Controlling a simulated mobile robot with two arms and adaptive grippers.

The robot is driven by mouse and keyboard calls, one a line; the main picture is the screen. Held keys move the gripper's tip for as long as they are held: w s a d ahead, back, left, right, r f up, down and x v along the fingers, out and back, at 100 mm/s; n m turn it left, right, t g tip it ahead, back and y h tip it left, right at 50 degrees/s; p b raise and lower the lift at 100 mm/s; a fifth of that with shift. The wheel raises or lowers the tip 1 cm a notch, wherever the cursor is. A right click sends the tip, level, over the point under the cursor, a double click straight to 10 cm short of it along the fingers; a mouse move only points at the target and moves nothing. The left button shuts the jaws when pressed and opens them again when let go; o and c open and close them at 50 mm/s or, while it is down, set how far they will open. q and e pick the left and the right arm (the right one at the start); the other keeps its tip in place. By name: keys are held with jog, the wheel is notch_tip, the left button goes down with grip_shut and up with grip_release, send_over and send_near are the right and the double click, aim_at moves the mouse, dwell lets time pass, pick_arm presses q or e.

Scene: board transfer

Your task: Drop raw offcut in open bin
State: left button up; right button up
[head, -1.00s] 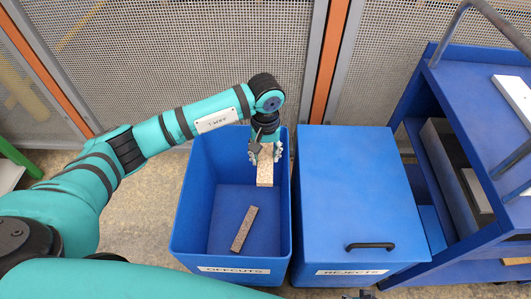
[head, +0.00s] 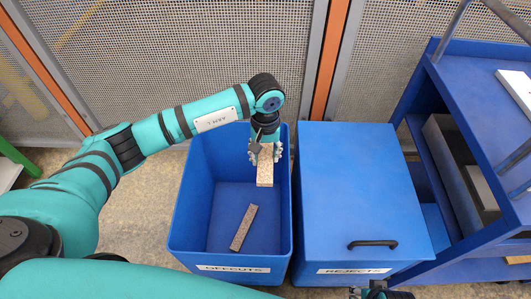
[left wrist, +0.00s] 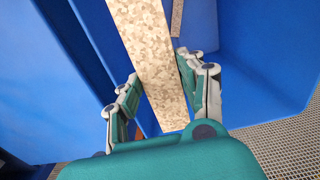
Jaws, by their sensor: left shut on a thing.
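The raw offcut (head: 265,176) is a speckled tan board. My left gripper (head: 266,156) is shut on its upper end and holds it pointing down over the open blue bin (head: 200,170) labelled OFFCUTS. In the left wrist view the offcut (left wrist: 152,55) runs between the two fingers of the left gripper (left wrist: 160,88), with blue bin walls around it. My right gripper (head: 381,292) shows only partly at the bottom edge of the head view, so its jaws cannot be read.
Another speckled piece (head: 243,228) lies on the bin floor. A closed blue bin (head: 355,185) with a black handle, labelled REJECTS, stands right beside the open bin. A blue cart (head: 450,75) stands at the right, and a mesh fence (head: 170,50) is behind.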

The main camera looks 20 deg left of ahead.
pick_arm(q)
jog(key=o, duration=1.3)
notch_tip(320, 180, up, 12)
jog(key=shift+r, duration=0.1)
